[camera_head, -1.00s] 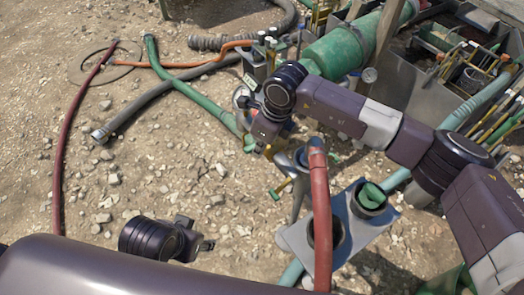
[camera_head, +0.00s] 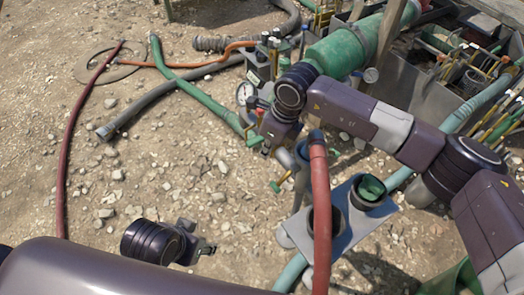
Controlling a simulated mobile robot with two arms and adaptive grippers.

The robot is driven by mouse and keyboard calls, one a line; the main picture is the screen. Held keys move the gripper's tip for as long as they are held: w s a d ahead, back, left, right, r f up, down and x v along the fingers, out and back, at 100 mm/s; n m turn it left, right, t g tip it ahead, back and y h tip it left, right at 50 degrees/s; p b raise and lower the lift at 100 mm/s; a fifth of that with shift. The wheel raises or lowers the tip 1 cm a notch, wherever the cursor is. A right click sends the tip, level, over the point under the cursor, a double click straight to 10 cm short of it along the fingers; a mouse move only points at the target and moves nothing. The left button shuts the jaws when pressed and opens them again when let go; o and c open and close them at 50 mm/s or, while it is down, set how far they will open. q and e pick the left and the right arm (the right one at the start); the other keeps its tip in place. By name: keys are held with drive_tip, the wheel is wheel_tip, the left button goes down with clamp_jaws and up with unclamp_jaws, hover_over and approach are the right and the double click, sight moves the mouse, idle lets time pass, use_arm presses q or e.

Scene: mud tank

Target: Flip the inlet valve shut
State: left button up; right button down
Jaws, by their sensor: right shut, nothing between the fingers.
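My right gripper (camera_head: 267,150) is shut and empty. It points down beside the green hose's end, in front of the pump fittings. A small green-ended part (camera_head: 254,140) shows just left of its fingers; I cannot tell whether they touch. I cannot tell which is the inlet valve. My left gripper (camera_head: 207,250) is low at left over the gravel; its finger opening is unclear.
A red hose (camera_head: 320,205) rises in front of a grey plate (camera_head: 350,225) with round sockets. A green cylinder (camera_head: 345,48) and a gauge (camera_head: 243,93) stand behind. A green hose (camera_head: 195,92) and a dark red hose (camera_head: 72,130) lie on gravel.

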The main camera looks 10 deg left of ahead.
use_arm(q)
drive_tip(key=shift+s+d+r+p, duration=0.15)
drive_tip(key=shift+s+r+p, duration=0.2)
drive_tip(key=shift+r+p, duration=0.4)
use_arm(e)
drive_tip(key=s+v, duration=0.1)
drive_tip(key=v, duration=0.9)
drive_tip(key=shift+s, duration=0.2)
use_arm(q)
drive_tip(key=shift+f, duration=0.2)
use_arm(e)
drive_tip(key=shift+d, duration=0.15)
